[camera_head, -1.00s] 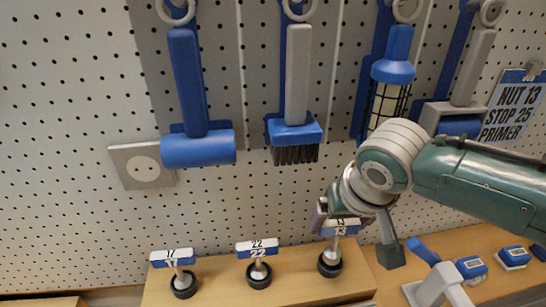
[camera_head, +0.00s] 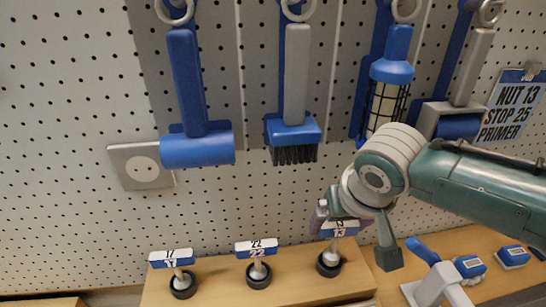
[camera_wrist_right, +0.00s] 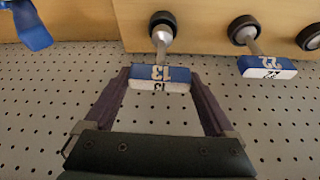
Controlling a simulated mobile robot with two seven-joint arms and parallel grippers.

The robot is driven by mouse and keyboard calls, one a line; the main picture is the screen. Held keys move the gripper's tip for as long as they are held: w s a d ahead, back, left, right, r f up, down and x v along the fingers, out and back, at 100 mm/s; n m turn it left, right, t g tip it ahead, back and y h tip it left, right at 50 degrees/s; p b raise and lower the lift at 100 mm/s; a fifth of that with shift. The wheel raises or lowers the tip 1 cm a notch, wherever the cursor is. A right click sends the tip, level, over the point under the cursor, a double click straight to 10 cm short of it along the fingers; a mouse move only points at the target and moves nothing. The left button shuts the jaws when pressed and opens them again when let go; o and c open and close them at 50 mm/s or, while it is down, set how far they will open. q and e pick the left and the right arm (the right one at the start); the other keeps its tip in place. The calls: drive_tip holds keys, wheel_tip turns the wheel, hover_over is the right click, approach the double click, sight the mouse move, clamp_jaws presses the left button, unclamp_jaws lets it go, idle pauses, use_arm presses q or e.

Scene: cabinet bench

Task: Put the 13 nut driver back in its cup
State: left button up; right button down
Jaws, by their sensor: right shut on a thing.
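The 13 nut driver (camera_head: 339,229) has a blue and white T-handle marked 13. It stands nearly upright, its shaft running down to a black ring cup (camera_head: 322,268) on the wooden shelf at the right. My right gripper (camera_head: 324,214) is shut on the handle, partly hiding it in the head view. In the right wrist view, the two fingers (camera_wrist_right: 158,78) lie at either end of the 13 handle (camera_wrist_right: 176,86), and its shaft meets the black cup (camera_wrist_right: 151,20). The depth of the tip is hidden. My left gripper is not in view.
The 22 driver (camera_head: 257,249) and 17 driver (camera_head: 172,259) stand in cups to the left. Tools hang on the pegboard above, including a brush (camera_head: 293,130) and a lamp (camera_head: 389,92). A card (camera_head: 515,108) reads NUT 13, STOP 25, PRIMER.

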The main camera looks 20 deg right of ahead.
drive_tip(key=shift+f+b, duration=0.8)
drive_tip(key=shift+f, duration=0.3)
unclamp_jaws()
drive_tip(key=shift+r, duration=0.1)
drive_tip(key=shift+s+r, duration=0.1)
drive_tip(key=shift+r, duration=0.2)
drive_tip(key=p+v, duration=0.2)
drive_tip(key=v, duration=0.7)
